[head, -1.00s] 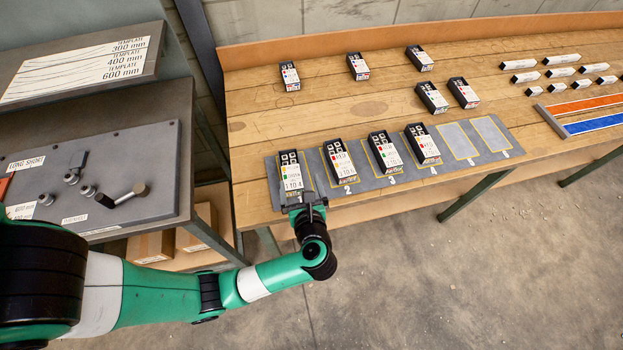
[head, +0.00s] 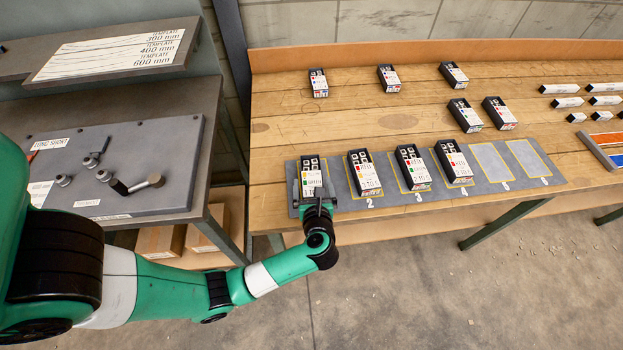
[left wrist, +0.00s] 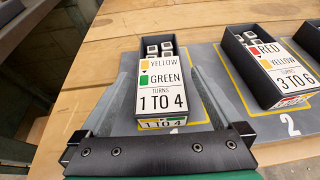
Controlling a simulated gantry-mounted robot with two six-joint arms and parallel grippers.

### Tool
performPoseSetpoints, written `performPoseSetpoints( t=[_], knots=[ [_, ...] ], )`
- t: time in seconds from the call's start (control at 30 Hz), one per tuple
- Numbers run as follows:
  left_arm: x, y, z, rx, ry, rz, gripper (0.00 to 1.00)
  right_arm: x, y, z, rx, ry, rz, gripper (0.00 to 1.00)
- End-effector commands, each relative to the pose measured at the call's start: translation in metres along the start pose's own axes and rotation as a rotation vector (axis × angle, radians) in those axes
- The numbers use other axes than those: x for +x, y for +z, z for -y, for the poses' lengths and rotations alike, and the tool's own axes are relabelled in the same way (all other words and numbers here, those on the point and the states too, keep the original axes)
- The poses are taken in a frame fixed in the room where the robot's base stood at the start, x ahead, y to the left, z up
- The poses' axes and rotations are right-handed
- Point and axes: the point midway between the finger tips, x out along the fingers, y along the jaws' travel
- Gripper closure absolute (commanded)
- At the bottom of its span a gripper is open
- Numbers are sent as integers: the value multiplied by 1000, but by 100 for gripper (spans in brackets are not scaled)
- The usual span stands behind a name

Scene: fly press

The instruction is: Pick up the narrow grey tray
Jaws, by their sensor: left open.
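A narrow dark grey tray (head: 308,162) with a white card stands on mat place 1. In the left wrist view this tray (left wrist: 137,72) holds small blocks at its far end, and its card reads yellow, green, turns 1 to 4. My left gripper (left wrist: 160,78) is open, with one finger on each side of the tray and a gap on at least the right side. In the head view the left gripper (head: 315,200) is at the tray's near end and hides part of it. My right gripper is not in view.
Similar trays stand on place 2 (head: 363,173), place 3 (head: 412,168) and place 4 (head: 453,162) of the grey mat (head: 500,181). Several more stand farther back. Places 5 and 6 are empty. A plate with levers (head: 150,140) lies on the left bench.

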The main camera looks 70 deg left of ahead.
Motion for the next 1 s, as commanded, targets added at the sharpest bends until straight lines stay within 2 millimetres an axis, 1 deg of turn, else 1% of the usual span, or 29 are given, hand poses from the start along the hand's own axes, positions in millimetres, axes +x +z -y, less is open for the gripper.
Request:
performPoseSetpoints(
  t=[0.03,0.1,0.23,0.3,0.5,0.57,0.6,0.77,0.9,1.0],
  knots=[
    [10,-2,-1,-1,4,0,0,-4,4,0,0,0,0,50],
    [23,-2,-2,-2,6,1,0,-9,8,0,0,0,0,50],
    [42,-1,-1,-1,4,0,0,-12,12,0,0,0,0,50],
    [45,0,-1,0,1,0,0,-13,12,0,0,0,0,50],
    [45,1,0,1,0,0,0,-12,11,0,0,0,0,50],
    [45,1,0,1,0,0,11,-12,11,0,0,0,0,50],
    [45,1,0,1,0,0,18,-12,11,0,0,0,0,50],
    [45,1,0,0,0,0,47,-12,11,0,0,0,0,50],
    [45,1,0,0,0,0,72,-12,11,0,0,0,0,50],
    [45,1,0,0,0,1,87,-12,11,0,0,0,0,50]
  ],
)
